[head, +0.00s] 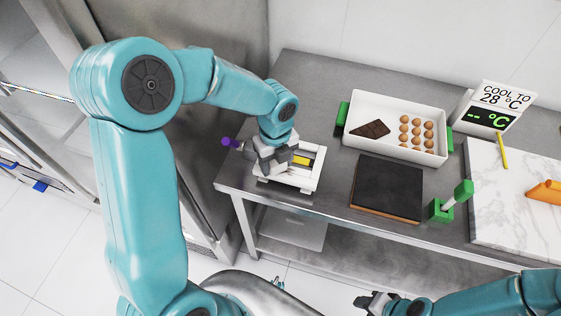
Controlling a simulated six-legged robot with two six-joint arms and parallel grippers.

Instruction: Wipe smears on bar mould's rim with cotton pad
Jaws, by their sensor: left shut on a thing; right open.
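My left gripper (270,163) is shut, low over the left end of the bench, at the left side of a small white open frame (308,181). A yellow piece (302,160) shows inside the frame. A purple knob (230,142) sticks out left of the gripper; I cannot tell whether it belongs to the held thing. What the fingers hold is mostly hidden. I cannot clearly make out the cotton pad, the bar mould or any smears. My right gripper (370,301) is open and empty, low at the bottom edge, in front of the bench.
A white tray (365,104) with green handles holds dark chocolate and several brown balls. A dark slab (388,188), a green-handled tool in a green holder (440,211), a marble board (500,215) and a temperature sign (492,108) stand rightward. Bare bench lies between frame and slab.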

